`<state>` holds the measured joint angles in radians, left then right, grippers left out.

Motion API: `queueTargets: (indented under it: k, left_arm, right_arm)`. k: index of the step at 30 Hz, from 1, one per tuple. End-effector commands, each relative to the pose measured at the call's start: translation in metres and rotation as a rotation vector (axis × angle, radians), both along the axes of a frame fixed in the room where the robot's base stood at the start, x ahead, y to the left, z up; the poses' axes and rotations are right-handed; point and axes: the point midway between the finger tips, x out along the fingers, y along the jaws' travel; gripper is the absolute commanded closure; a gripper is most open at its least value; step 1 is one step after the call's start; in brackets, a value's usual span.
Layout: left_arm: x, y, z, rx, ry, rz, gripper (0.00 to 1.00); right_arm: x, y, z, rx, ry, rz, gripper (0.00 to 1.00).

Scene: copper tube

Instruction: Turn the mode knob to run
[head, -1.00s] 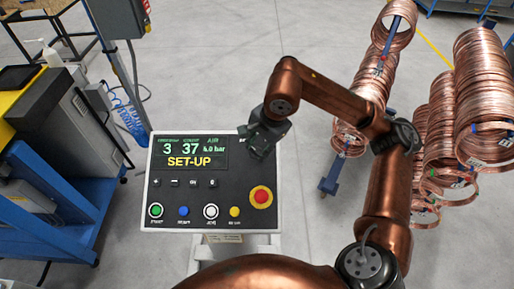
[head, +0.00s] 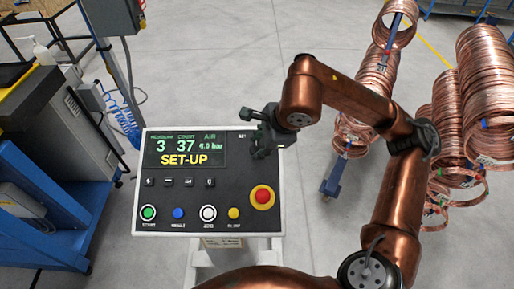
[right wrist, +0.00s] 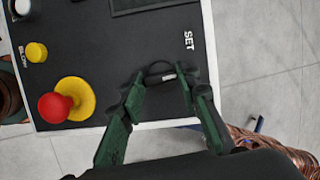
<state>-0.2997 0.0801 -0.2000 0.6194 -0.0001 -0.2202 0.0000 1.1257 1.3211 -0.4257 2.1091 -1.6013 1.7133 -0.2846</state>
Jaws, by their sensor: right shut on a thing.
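The mode knob (right wrist: 158,72) is a small black knob with a short white mark, on the dark face of the control panel (head: 150,200). In the right wrist view my right gripper (right wrist: 162,86) has its two fingers closed around the knob's sides. In the head view the right gripper (head: 260,134) is at the panel's upper right and hides most of the knob. A "SET" label (right wrist: 188,40) is printed beside it; any other knob labels are hidden. The panel display (head: 184,150) reads "SET-UP". My left gripper is not in view.
A red emergency-stop button (head: 262,196) on a yellow base is below the knob. A row of coloured push buttons (head: 178,213) runs along the panel's lower edge. Copper coils (head: 484,90) stand on the right. A blue machine cart (head: 75,215) is on the left.

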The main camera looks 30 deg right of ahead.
Motion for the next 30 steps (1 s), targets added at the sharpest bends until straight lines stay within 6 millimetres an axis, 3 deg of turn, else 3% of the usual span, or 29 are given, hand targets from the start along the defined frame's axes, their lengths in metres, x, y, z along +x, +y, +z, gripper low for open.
queueTargets:
  k: [12,30]
  left_arm:
    - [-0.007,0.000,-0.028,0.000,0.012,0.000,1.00]
    - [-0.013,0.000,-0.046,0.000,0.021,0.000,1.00]
  right_arm:
    - [-0.001,0.001,-0.003,0.143,-0.071,-0.358,0.94]
    - [-0.003,0.003,-0.002,0.303,-0.146,-0.756,0.94]
